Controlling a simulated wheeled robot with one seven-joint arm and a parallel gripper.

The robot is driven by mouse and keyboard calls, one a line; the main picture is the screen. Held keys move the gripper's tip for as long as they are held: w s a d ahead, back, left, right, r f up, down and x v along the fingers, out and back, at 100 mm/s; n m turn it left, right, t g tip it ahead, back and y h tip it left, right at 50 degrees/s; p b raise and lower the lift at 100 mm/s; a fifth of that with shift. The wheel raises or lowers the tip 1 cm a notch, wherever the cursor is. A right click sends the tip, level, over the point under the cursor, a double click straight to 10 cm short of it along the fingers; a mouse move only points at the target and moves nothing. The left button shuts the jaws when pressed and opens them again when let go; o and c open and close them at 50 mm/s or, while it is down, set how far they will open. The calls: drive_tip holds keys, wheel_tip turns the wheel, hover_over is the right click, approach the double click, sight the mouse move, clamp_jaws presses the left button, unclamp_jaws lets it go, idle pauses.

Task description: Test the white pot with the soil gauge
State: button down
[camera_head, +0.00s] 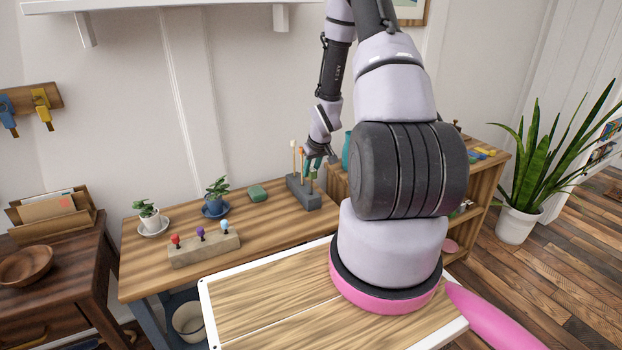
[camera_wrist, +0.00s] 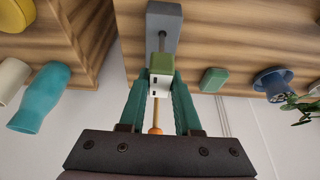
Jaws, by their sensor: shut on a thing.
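The soil gauge (camera_wrist: 161,64) has a green head with a white face and a thin metal probe. My gripper (camera_wrist: 161,82) has its teal fingers closed on both sides of the head. The probe points to the grey stand (camera_wrist: 165,20) and appears to meet it; its tip is hidden. The white pot (camera_head: 150,220) holds a small leafy plant on a white saucer, at the table's left, well away from the gripper.
A blue pot (camera_head: 214,206) with a plant and a green block (camera_head: 257,194) stand between the white pot and the stand. A wooden block (camera_head: 205,250) with red, purple and blue-topped pegs is in front. Upright sticks rise from the stand beside the gripper. A shelf (camera_head: 485,185) stands right.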

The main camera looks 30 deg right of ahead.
wheel_tip(320, 180, up, 12)
idle(1.0)
